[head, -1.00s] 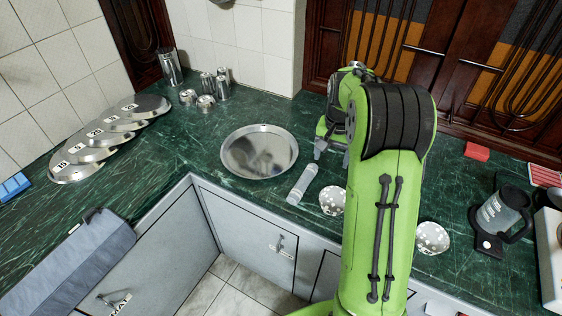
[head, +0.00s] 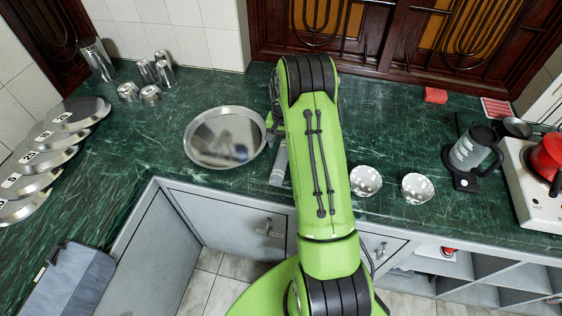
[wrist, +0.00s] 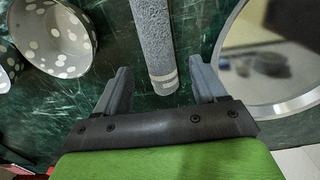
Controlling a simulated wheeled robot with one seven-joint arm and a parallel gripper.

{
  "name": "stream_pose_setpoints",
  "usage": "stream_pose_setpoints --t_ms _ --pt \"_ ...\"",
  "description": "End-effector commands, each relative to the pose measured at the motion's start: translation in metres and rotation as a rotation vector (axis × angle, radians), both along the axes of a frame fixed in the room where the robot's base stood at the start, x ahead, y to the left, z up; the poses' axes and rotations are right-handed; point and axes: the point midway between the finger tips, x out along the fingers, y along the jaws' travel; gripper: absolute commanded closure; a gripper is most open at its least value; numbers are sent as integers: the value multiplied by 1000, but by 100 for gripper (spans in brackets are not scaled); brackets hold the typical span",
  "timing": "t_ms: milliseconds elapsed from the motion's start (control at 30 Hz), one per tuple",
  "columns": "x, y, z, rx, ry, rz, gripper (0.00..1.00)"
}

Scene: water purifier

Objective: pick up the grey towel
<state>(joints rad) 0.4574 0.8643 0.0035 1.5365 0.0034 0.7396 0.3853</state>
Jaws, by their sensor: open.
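The grey towel (head: 279,163) is a rolled, tube-like bundle on the green counter, partly hidden behind my arm in the head view. In the wrist view the towel (wrist: 154,38) runs down from the top edge, with pale bands near its close end. My gripper (wrist: 160,80) is open and empty, with one finger on each side of the towel's banded end in the picture. I cannot tell how far above the towel the fingers are. In the head view my gripper (head: 272,124) is mostly hidden beside the arm, close to the metal plate.
A round metal plate (head: 225,137) lies just left of the towel. Two spotted bowls (head: 366,181) (head: 418,188) stand to its right. Metal cups (head: 147,78) and numbered discs (head: 50,150) are further left.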

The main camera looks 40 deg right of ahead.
Motion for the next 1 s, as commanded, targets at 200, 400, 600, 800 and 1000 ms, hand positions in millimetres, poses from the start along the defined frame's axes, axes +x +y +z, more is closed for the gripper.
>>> stream_pose_setpoints --t_ms 200,400,600,800,1000 --pt "-1 1 -41 2 5 0 29" --pt "0 0 -52 0 1 0 29" --pt "0 0 -51 0 1 0 43" --pt "0 0 -51 0 1 0 74" --pt "0 0 -50 1 1 0 90"
